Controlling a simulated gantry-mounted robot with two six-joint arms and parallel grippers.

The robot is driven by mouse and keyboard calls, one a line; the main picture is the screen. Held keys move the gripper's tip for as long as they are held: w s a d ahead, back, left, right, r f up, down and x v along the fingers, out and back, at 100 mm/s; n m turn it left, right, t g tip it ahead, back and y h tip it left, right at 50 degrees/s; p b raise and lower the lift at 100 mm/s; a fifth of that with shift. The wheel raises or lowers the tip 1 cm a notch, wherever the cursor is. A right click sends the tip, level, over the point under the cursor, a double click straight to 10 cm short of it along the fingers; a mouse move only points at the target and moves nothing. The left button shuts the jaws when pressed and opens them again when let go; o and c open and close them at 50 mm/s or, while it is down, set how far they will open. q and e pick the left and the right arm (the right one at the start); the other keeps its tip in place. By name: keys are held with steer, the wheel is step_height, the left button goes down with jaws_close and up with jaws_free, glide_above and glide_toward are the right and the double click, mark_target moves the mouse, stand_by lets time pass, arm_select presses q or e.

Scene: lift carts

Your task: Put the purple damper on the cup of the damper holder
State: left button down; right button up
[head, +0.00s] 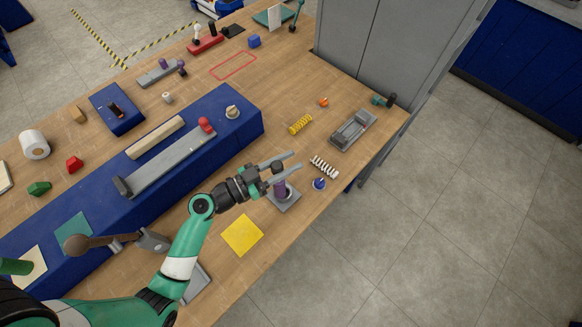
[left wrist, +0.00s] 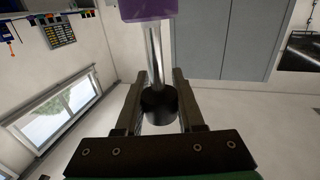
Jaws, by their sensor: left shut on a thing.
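My left gripper (head: 286,165) is shut on the black end of the purple damper (head: 280,187). In the left wrist view, the black end is between the two fingers (left wrist: 157,100), with a silver rod leading to the purple body (left wrist: 148,9) at the top edge. My right gripper is not in view.
A white spring (head: 323,166) and a blue-topped part (head: 319,184) lie close to the right of the holder. A yellow square (head: 242,235) is to its left. A raised blue block (head: 222,130) runs behind my arm. A grey cabinet (head: 385,40) stands at the back right.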

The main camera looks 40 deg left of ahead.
mark_target(279, 187)
arm_select(q)
steer(key=shift+w+a+f+b, duration=0.1)
steer(key=shift+w+f+b, duration=0.2)
steer(key=shift+f, duration=0.55)
steer(key=shift+w+a+f+b, duration=0.1)
steer(key=shift+w+f+b, duration=0.15)
steer(key=shift+f, duration=0.6)
steer(key=shift+w+f+b, duration=0.25)
steer(key=shift+w+f, duration=0.05)
steer(key=shift+f, duration=0.65)
steer(key=c, duration=1)
jaws_free()
steer(key=shift+f, duration=0.1)
steer(key=o, duration=0.5)
